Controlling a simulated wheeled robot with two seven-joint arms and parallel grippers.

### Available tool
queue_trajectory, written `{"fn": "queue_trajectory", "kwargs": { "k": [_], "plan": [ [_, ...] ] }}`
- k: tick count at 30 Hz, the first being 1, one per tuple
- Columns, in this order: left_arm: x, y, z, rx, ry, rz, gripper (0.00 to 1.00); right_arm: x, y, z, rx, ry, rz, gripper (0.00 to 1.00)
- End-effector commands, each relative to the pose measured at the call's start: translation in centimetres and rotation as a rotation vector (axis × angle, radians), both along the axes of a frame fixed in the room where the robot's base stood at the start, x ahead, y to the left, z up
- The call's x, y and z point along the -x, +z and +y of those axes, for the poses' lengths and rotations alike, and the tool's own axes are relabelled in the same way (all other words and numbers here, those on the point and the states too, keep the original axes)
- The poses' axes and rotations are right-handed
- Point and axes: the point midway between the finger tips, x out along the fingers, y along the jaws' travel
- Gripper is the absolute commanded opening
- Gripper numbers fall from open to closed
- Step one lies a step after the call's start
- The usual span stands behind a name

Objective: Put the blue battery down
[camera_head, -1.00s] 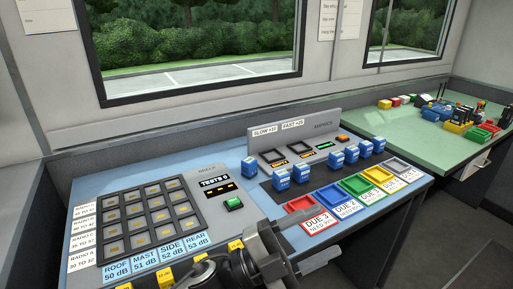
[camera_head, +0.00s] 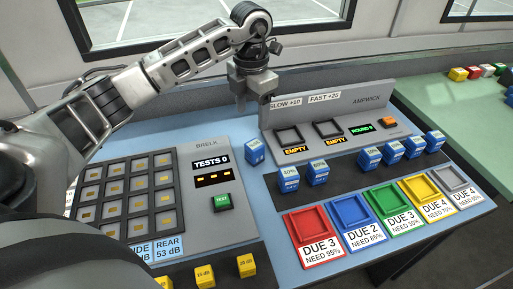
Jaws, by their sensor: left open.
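A blue battery (camera_head: 254,152) with a white label stands upright on the light blue tabletop, in the gap between the BRELK tester and the AMPWICK charger. My left gripper (camera_head: 254,103) is above and behind it, pointing down, open and empty. It looks apart from the battery. Other blue batteries stand on the dark strip before the charger: two labelled 40% (camera_head: 289,178) and 60% (camera_head: 318,171), and several more at the right (camera_head: 392,151). My right gripper is not seen.
The AMPWICK charger (camera_head: 347,108) has two bays marked EMPTY. Red (camera_head: 313,225), blue (camera_head: 352,211), green, yellow and grey trays line the front edge. The BRELK tester (camera_head: 209,153) reads TESTS 0. Small yellow blocks (camera_head: 205,275) sit at the front.

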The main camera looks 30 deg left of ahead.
Motion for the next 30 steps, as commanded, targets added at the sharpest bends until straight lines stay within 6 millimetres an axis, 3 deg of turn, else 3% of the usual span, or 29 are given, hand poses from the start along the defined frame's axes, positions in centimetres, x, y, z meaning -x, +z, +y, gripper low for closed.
{"fn": "queue_trajectory", "kwargs": {
  "k": [6, 14, 24, 30],
  "plan": [
    [0.0, -4.3, -0.1, 0.003, -0.002, 0.003, 0.62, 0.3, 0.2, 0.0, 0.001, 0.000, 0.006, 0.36],
    [0.0, -6.2, -0.2, 0.003, -0.003, 0.001, 0.62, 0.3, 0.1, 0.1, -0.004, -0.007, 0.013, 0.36],
    [-0.2, -10.7, -0.4, 0.005, -0.004, 0.000, 0.62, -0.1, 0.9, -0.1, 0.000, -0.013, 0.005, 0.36],
    [-0.2, -11.0, -0.4, 0.003, -0.003, -0.001, 0.62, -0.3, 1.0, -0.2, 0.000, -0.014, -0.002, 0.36]
  ]
}}
